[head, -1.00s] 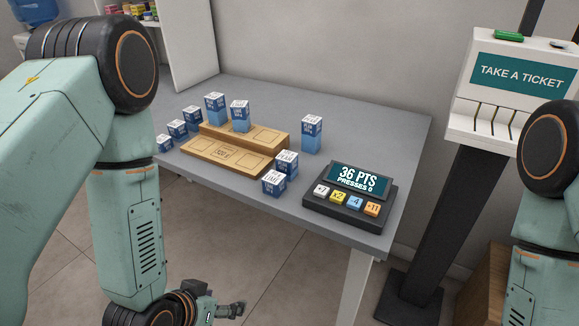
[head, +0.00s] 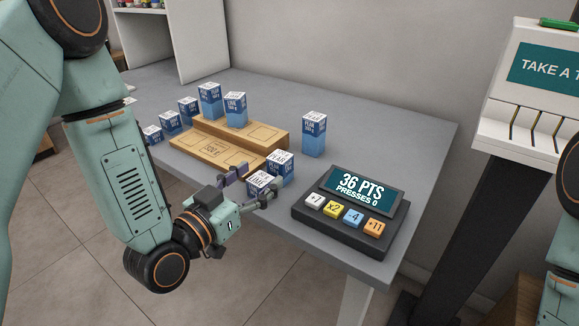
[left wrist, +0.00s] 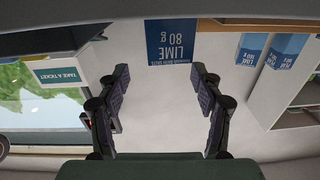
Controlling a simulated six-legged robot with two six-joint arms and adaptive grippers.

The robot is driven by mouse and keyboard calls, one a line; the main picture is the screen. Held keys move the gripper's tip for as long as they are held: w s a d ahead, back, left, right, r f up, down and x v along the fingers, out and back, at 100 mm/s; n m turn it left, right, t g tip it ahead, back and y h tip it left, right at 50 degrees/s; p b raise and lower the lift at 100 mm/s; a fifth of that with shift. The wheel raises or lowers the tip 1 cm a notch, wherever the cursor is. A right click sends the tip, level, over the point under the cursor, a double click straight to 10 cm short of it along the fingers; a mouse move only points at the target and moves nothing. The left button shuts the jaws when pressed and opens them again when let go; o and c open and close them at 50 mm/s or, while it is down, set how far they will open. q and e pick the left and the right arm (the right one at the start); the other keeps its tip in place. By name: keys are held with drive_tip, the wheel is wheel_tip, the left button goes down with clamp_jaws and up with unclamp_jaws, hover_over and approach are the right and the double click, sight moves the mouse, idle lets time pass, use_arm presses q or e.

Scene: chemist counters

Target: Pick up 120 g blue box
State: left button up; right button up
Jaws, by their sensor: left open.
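Several blue boxes with white tops stand on the grey counter; I cannot read which is 120 g in the head view. My left gripper (head: 251,187) is open and empty at the counter's front edge, its fingers toward the nearest box (head: 261,182), which they partly hide. Another box (head: 280,166) stands just behind it. In the left wrist view, a blue box marked LIME 80 g (left wrist: 173,42) shows upside down beyond and between the spread fingers (left wrist: 160,92). Two more boxes (left wrist: 251,48) (left wrist: 286,50) show at the right there. My right gripper is not in view.
A stepped wooden stand (head: 215,150) bears two boxes (head: 209,100) (head: 235,110). Several boxes (head: 170,121) line its left side; one (head: 314,134) stands apart behind. A dark keypad with a display reading 36 PTS (head: 350,210) sits right of my gripper. A ticket dispenser (head: 535,100) is further right.

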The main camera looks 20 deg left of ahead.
sight(274, 161)
use_arm(q)
drive_tip(key=shift+w+d, duration=0.15)
drive_tip(key=shift+w, duration=0.1)
drive_tip(key=shift+w+a+f, duration=0.25)
drive_tip(key=shift+w+a, duration=0.3)
drive_tip(key=shift+a, duration=0.15)
drive_tip(key=shift+w+b, duration=0.25)
drive_tip(key=shift+b, duration=0.05)
drive_tip(key=w+d, duration=0.1)
drive_tip(key=w+d+b, duration=0.1)
drive_tip(key=shift+w+d+r, duration=0.2)
drive_tip(key=shift+w+d, duration=0.05)
drive_tip(key=shift+d, duration=0.15)
drive_tip(key=shift+w+a+f, duration=0.1)
drive_tip(key=shift+w+a, duration=0.1)
drive_tip(key=shift+w, duration=0.9)
drive_tip(key=shift+w+d, duration=0.1)
drive_tip(key=shift+d, duration=0.25)
drive_tip(key=shift+a, duration=0.25)
drive_tip(key=c, duration=0.3)
drive_tip(key=shift+d, duration=0.2)
drive_tip(key=c, duration=0.5)
drive_tip(key=shift+a, duration=0.15)
drive_tip(key=c, duration=0.5)
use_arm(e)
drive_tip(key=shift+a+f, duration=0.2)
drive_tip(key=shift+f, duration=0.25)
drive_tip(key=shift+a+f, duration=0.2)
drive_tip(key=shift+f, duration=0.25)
